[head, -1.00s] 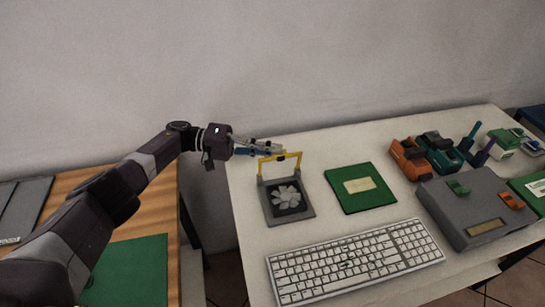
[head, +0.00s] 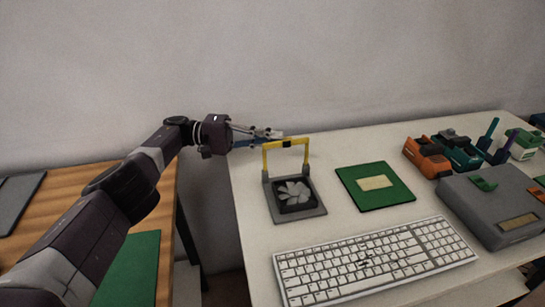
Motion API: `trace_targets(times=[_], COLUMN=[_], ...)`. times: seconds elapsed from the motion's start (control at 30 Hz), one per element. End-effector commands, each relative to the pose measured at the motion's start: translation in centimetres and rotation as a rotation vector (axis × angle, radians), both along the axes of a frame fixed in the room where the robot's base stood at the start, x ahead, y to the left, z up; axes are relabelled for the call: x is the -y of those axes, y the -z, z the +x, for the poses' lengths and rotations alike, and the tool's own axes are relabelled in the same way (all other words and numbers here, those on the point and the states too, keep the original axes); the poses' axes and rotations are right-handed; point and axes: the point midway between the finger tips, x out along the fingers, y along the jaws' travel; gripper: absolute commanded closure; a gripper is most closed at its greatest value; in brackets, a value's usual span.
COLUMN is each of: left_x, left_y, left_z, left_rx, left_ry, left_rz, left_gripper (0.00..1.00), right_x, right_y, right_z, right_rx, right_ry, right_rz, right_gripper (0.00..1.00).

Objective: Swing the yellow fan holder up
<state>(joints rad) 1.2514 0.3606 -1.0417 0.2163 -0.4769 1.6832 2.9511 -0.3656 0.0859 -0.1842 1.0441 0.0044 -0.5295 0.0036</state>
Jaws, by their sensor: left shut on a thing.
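The yellow fan holder (head: 266,160) is a U-shaped frame hinged at the back of a grey fan base (head: 311,211). It stands roughly upright above the grey-bladed fan (head: 294,192). My left gripper (head: 278,136) reaches in from the left and is shut at the top bar of the holder, near its dark middle patch. The fingers partly overlap the bar's left half. My right gripper does not show.
A green board (head: 388,199) lies right of the fan base. A white keyboard (head: 375,262) lies in front. A grey box (head: 470,208) and orange and teal tools (head: 428,157) stand at the right. A wooden table (head: 60,212) is at the left, across a gap.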

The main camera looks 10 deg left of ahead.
Motion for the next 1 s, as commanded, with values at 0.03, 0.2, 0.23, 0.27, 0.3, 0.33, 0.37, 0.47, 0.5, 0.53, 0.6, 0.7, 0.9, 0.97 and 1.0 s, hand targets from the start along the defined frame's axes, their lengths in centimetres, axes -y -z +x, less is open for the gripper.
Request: trace_targets(times=[0.03, 0.2, 0.23, 0.27, 0.3, 0.33, 0.37, 0.47, 0.5, 0.53, 0.6, 0.7, 0.9, 0.97, 1.0], left_x=[0.9, 1.2, 1.2, 1.2, 1.3, 1.3, 1.3, 1.4, 1.5, 1.5, 1.5, 1.5, 1.6, 1.6, 1.5], left_y=[0.6, 0.2, 0.2, 0.2, 0.1, 0.0, 0.0, -0.2, -0.2, -0.3, -0.3, -0.4, -0.4, -0.4, -0.4], left_z=[0.6, 0.9, 0.9, 1.0, 1.0, 1.0, 1.0, 1.1, 1.1, 1.1, 1.1, 1.1, 1.1, 1.0, 1.0], left_rx=[0.004, -0.010, -0.013, -0.015, -0.016, -0.018, -0.019, -0.021, -0.021, -0.021, -0.022, -0.021, -0.021, -0.021, -0.021], left_ry=[-0.002, 0.001, 0.002, 0.002, 0.004, 0.004, 0.005, 0.007, 0.007, 0.008, 0.008, 0.008, 0.009, 0.010, 0.009], left_rz=[-0.006, -0.009, -0.009, -0.010, -0.010, -0.010, -0.010, -0.011, -0.011, -0.011, -0.013, -0.012, -0.013, -0.013, -0.012], left_gripper=[1.00, 1.00, 1.00, 1.00, 1.00, 1.00, 1.00, 1.00, 1.00, 1.00, 1.00, 1.00, 0.90, 0.84, 0.79], right_x=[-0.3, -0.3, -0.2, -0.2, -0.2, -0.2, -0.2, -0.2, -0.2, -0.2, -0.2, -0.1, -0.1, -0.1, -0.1], right_y=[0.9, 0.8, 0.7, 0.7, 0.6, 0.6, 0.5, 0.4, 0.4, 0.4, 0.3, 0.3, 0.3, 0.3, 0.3], right_z=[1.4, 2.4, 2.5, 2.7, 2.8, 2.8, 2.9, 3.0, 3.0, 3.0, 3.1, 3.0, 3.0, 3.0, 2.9], right_rx=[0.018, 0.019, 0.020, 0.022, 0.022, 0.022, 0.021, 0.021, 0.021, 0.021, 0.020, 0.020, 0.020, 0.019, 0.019], right_ry=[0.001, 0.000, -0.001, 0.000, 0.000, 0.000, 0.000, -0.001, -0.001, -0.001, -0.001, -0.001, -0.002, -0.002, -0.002], right_rz=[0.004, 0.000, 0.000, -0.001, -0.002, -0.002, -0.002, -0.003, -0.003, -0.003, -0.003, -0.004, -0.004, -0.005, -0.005], right_gripper=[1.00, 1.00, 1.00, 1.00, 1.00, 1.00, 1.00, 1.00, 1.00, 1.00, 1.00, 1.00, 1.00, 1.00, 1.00])
